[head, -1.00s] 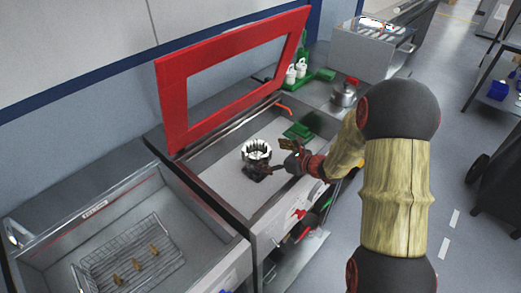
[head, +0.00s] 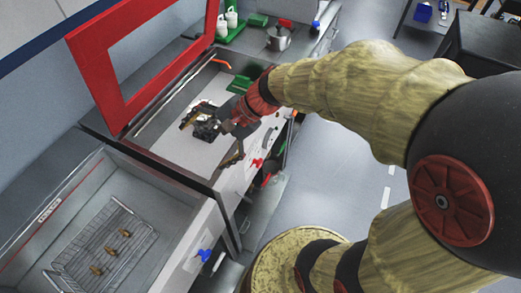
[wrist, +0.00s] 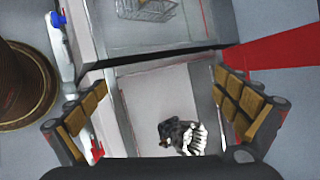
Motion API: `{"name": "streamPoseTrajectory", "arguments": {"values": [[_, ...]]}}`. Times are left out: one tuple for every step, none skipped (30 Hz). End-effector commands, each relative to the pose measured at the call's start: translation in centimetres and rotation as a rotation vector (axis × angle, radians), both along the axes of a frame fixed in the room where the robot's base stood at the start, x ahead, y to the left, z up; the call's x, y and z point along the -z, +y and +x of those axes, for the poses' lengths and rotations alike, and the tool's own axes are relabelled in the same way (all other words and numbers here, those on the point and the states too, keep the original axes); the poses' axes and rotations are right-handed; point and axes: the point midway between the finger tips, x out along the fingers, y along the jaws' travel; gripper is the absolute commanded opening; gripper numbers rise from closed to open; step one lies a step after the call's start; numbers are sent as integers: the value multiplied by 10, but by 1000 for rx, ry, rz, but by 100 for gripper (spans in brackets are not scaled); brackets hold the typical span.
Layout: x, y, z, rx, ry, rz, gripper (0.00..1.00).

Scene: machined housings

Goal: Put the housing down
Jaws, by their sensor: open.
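The housing (head: 205,121) is a dark and silvery toothed piece in the right-hand basin (head: 180,154), below the raised red frame. My gripper (head: 214,137) is over it with its fingers spread, one on each side in the picture, and hides part of it. In the wrist view the housing (wrist: 183,136) shows a dark part and a pale ribbed part, low between the open fingers (wrist: 160,100). Neither finger visibly touches it there. Its underside is hidden, so I cannot tell exactly how it rests.
The red frame (head: 108,95) stands raised behind the basin. A green block (head: 240,84) lies in the basin's far end. The left basin holds a wire basket (head: 68,266) with brass parts. A steel pot (head: 278,40) stands on the far counter. Open floor lies right.

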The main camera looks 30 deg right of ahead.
Motion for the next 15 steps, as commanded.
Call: {"name": "streamPoseTrajectory", "arguments": {"values": [[-9, 1, -21, -92, -57, -92, 100], [-12, -1, -32, -149, -88, -152, 100], [-16, -5, -47, -222, -129, -234, 100], [-18, -9, -58, -275, -159, -295, 100], [-21, -13, -68, -327, -191, -356, 100], [-25, -21, -80, -394, -230, -439, 100], [-29, -27, -88, -443, -261, -501, 100], [-31, -33, -96, -488, -288, -561, 100], [-36, -42, -105, -544, -326, -639, 100], [-40, -49, -111, -581, -350, -695, 100], [-43, -56, -116, -615, -372, -746, 100], [-48, -64, -121, -655, -400, -811, 100], [-51, -70, -124, -680, -417, -854, 100], [-54, -75, -128, -703, -432, -892, 100], [-58, -81, -131, -729, -449, -936, 100]]}}
